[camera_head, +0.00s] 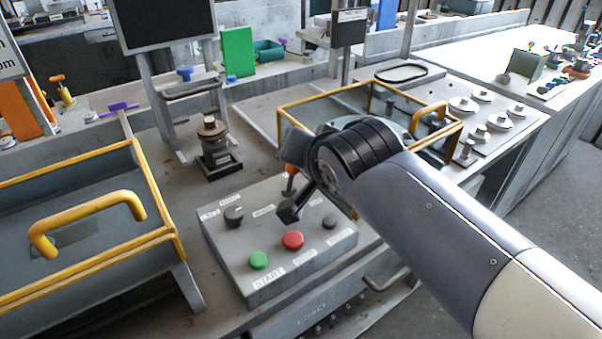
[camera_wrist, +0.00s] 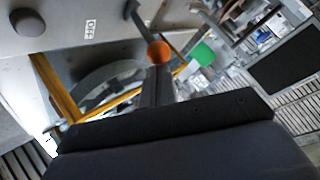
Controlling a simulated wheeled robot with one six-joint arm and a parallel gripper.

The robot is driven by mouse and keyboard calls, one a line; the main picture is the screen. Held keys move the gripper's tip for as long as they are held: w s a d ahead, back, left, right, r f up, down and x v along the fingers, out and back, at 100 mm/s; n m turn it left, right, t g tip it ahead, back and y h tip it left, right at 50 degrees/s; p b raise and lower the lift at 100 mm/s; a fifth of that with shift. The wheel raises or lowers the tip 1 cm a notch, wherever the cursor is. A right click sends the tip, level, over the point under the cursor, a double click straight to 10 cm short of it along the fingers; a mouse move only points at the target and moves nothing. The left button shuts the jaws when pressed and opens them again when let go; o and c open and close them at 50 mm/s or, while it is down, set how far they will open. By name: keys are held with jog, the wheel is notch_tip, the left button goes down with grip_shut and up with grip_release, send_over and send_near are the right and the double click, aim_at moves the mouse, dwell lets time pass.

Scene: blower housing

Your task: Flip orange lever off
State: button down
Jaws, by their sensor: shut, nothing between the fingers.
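The orange lever (camera_head: 289,171) shows at the back of the grey control box, partly hidden behind my gripper. In the wrist view its round orange knob (camera_wrist: 159,52) sits on a dark stem, right at the tip of my gripper (camera_wrist: 158,72). I cannot tell whether they touch. My gripper (camera_head: 289,211) is shut and empty, reaching down over the box in the head view. An OFF label (camera_wrist: 91,29) shows on the panel in the wrist view.
The control box (camera_head: 225,250) also carries a green button (camera_head: 258,260), a red button (camera_head: 293,240) and a dark knob (camera_head: 234,214). A yellow-framed cover (camera_head: 90,205) stands at left, another yellow frame (camera_head: 330,95) behind. A dark cylindrical part (camera_head: 213,140) stands behind the box.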

jog(key=shift+s+d+f+t+b, duration=0.3)
jog(key=shift+f+t+b, duration=0.15)
jog(key=shift+b, duration=0.25)
jog(key=shift+s+r+p, duration=0.1)
jog(key=shift+r+p, duration=0.2)
jog(key=shift+p, duration=0.05)
jog(key=shift+a, duration=0.1)
jog(key=shift+r+p, duration=0.55)
jog(key=shift+r, duration=0.25)
